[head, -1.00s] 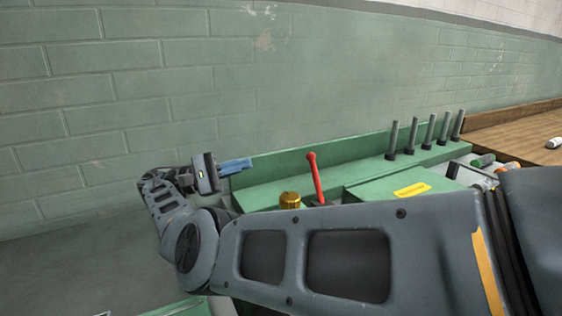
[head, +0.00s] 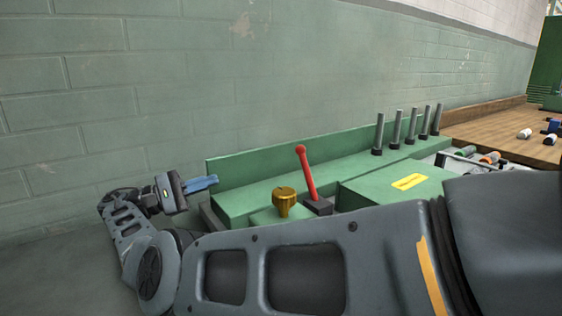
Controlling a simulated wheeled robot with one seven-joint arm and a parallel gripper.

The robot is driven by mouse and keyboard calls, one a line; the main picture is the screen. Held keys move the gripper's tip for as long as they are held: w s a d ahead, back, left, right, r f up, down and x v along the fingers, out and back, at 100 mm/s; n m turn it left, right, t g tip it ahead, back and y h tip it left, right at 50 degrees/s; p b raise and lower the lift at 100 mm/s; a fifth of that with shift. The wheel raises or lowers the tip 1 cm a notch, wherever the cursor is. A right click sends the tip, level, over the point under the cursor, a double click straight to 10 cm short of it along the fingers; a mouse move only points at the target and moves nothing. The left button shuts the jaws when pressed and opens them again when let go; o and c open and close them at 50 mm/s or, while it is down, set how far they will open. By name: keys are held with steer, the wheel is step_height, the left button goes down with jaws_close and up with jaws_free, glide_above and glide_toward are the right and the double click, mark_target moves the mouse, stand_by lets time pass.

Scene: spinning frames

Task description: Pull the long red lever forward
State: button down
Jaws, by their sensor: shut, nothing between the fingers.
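The long red lever (head: 307,172) rises from a dark base block (head: 318,206) on the green machine (head: 262,188). It leans a little to the left and has a round red knob on top. My gripper (head: 214,182) is at the left, near the left end of the machine. Its blue fingers are shut, empty and point right towards the lever, with a clear gap between them. My arm covers the front of the machine.
A brass knob (head: 285,200) stands just left of the lever's base. Several grey pins (head: 396,130) stand in a row at the back right. A green box with a yellow label (head: 409,181) is right of the lever. A wooden bench (head: 500,133) and brick wall lie behind.

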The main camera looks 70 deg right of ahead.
steer(key=p, duration=0.7)
glide_toward(297, 152)
steer(key=s+d, duration=0.3)
steer(key=d, duration=0.3)
steer(key=shift+s, duration=0.3)
steer(key=shift+d, duration=0.1)
steer(key=shift+s+a+r+m+y+p, duration=0.3)
steer(key=shift+s+a+r+m, duration=0.1)
steer(key=shift+s+r+m, duration=0.4)
steer(key=s+a+r+m+t+y, duration=0.1)
steer(key=s+a+r+m+y, duration=0.1)
steer(key=s+a+m, duration=0.3)
steer(key=shift+s+m, duration=1.6)
steer(key=shift+a, duration=0.1)
